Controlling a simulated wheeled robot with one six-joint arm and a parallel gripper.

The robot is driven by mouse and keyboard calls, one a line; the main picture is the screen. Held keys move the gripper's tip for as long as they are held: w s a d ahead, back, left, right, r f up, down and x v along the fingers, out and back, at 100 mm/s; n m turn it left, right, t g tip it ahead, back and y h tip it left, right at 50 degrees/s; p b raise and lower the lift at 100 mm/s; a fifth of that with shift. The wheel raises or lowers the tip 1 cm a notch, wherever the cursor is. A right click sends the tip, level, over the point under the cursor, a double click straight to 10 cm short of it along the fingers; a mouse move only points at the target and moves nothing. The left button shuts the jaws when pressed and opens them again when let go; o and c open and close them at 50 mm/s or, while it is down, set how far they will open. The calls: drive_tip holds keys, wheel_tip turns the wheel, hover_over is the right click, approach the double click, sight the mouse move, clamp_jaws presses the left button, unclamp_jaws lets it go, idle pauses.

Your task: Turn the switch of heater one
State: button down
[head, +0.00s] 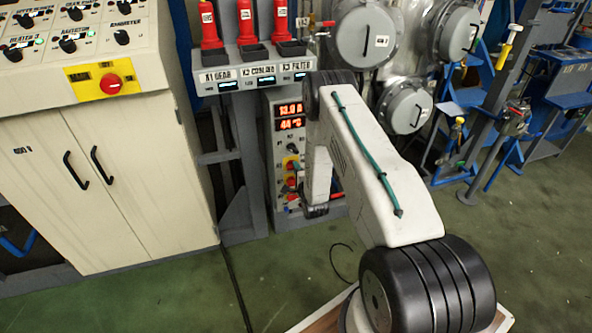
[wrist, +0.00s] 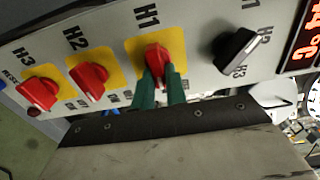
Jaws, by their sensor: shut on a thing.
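The H1 switch, a red rotary knob (wrist: 157,52) on a yellow plate, is in the upper middle of the wrist view. My gripper (wrist: 159,75) has two green fingers, one on each side of this knob, and is shut on it. The fingers cover the lower part of the knob. In the head view the heater control panel (head: 284,143) with red digits stands behind my arm. My arm hides part of that panel, and the gripper's hold cannot be made out there.
Beside H1 in the wrist view are the red H2 knob (wrist: 90,78), another red knob (wrist: 40,92) and a black knob (wrist: 235,48). In the head view, a beige cabinet (head: 130,185) stands left and round grey vessels (head: 366,36) stand behind my arm.

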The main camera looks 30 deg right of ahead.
idle(0.4)
drive_tip(key=c, duration=1.4)
unclamp_jaws()
drive_tip(key=shift+c, duration=0.2)
drive_tip(key=shift+s, duration=0.1)
drive_tip(key=v, duration=0.7)
drive_tip(key=shift+s, duration=0.35)
drive_tip(key=shift+a, duration=0.1)
